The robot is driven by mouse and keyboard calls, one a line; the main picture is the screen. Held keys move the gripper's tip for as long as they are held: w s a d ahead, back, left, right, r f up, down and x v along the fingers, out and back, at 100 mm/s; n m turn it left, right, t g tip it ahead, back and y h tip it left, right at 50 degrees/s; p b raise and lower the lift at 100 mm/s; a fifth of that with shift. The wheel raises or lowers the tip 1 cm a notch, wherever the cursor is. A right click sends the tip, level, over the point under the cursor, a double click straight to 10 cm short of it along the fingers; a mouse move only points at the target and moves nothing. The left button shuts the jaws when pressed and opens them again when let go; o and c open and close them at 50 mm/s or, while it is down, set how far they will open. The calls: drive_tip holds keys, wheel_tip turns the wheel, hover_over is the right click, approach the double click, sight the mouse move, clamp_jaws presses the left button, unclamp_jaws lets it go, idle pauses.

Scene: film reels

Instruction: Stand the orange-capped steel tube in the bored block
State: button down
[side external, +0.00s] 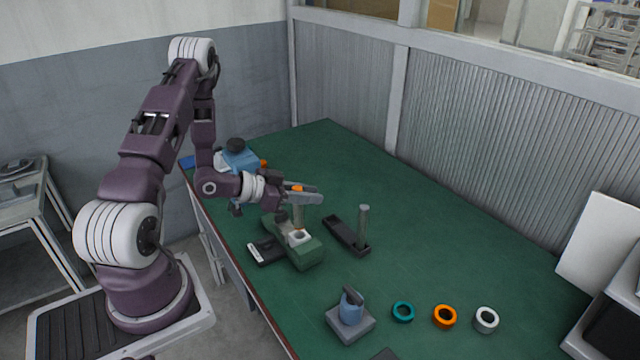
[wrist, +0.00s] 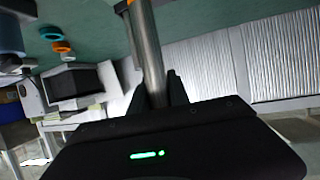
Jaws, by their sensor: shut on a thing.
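In the wrist view the bare metal tube (wrist: 146,45) runs up from between the dark fingers (wrist: 158,92). An orange part (wrist: 130,3) shows on it at the top edge.
A dark tray (side external: 341,234) with a grey upright post stands just right of the block. A dark flat piece (side external: 266,252) lies to its left. In front are a grey block (side external: 350,326) with a blue piece and teal (side external: 403,311), orange (side external: 445,317) and white rings (side external: 486,320).

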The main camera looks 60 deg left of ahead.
drive_tip(key=shift+f, duration=2.7)
drive_tip(key=shift+f, duration=0.55)
drive_tip(key=c, duration=1.5)
unclamp_jaws()
drive_tip(key=v, duration=1.1)
